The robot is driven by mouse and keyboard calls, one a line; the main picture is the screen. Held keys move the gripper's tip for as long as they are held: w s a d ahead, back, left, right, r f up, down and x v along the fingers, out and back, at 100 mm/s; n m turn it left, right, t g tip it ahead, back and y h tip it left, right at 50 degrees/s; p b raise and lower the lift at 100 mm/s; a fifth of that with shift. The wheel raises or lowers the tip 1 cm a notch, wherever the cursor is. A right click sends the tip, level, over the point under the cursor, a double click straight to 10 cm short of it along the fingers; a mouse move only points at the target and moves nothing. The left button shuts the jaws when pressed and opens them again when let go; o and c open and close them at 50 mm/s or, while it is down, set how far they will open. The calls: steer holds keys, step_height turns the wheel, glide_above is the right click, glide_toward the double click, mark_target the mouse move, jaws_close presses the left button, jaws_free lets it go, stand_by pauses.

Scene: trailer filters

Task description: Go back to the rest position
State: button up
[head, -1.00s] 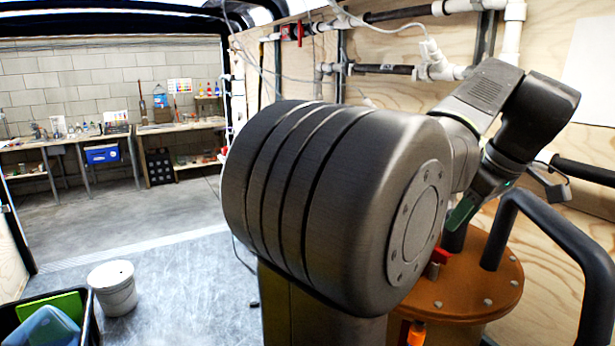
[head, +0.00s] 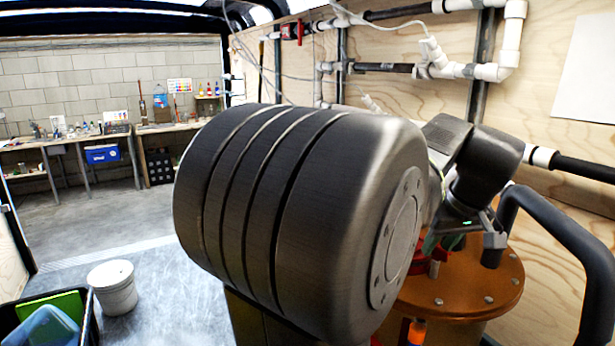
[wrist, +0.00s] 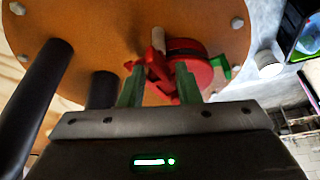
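My gripper (wrist: 158,82) has two green fingers standing apart in the wrist view, with a gap between them. A red valve-like fitting (wrist: 190,72) on the orange round lid (wrist: 215,25) lies just beyond the fingertips, partly behind them; I cannot tell whether they touch it. In the head view my gripper (head: 441,243) is low over the lid (head: 480,285), beside the red fitting (head: 416,262). My large dark arm link fills the middle of the head view and hides part of the lid.
Dark bent pipes (head: 560,235) rise beside the lid on the right. Pipes (head: 400,68) run along the plywood wall. A white bucket (head: 113,287) and a dark crate (head: 92,325) stand at lower left. The floor beyond is open, up to workbenches.

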steer(key=m+h+b, duration=0.1)
steer(key=m, duration=0.2)
steer(key=shift+a+m+h, duration=0.1)
steer(key=shift+m+h, duration=0.2)
steer(key=shift+m, duration=0.3)
steer(key=shift+s, duration=0.1)
